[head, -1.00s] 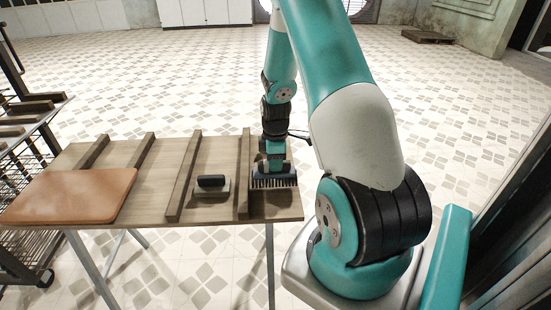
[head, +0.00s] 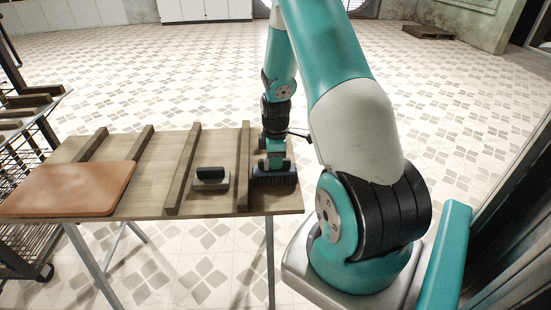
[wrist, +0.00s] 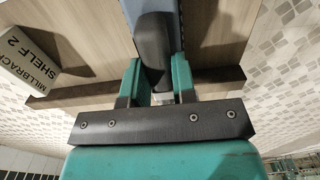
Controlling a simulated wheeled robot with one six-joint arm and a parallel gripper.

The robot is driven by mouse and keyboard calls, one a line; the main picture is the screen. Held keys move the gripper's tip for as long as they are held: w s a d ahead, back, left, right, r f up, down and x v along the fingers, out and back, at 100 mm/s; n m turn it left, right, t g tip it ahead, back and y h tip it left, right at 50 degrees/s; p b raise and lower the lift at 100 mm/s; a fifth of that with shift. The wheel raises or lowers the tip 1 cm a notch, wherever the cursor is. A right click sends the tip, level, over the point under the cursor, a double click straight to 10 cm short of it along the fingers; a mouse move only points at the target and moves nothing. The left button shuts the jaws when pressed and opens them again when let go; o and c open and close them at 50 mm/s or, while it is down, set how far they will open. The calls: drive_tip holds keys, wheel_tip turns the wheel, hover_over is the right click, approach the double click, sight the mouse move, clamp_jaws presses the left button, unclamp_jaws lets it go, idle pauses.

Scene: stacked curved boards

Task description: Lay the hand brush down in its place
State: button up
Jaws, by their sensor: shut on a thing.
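The hand brush (head: 273,177) is dark, with a blue-grey body and a black handle. It is at the right end of the wooden table, right of the rightmost slat. My gripper (head: 274,160) is above it and shut on its handle. In the wrist view the black handle (wrist: 154,45) stands between the two teal fingers of my gripper (wrist: 157,80), and the blue-grey body (wrist: 192,25) shows behind it. I cannot tell whether the bristles touch the tabletop.
Raised slats (head: 243,165) divide the table (head: 222,207). A grey float with a black handle (head: 211,179) lies left of the rightmost slat. A brown board (head: 70,190) covers the left end. A white block labelled "MILLBRACK SHELF 2" (wrist: 35,60) shows in the wrist view.

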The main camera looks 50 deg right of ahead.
drive_tip(key=shift+f, duration=0.4)
drive_tip(key=o, duration=1)
wheel_tip(320, 180, up, 18)
drive_tip(key=shift+f+b, duration=0.25)
drive_tip(key=shift+b, duration=0.3)
drive_tip(key=a+r+t+y, duration=0.1)
drive_tip(key=a+r, duration=0.2)
drive_tip(key=a, duration=0.9)
drive_tip(key=a+r+y, duration=0.1)
drive_tip(key=a+r, duration=0.2)
drive_tip(key=a, duration=0.8)
drive_tip(key=s+a, duration=0.5)
drive_tip(key=s+a+r+y, duration=0.1)
drive_tip(key=s+a, duration=0.4)
drive_tip(key=s+a+r+g+y, duration=0.1)
drive_tip(key=s+a, duration=0.4)
drive_tip(key=shift+a+m, duration=0.25)
drive_tip(key=shift+m, duration=0.15)
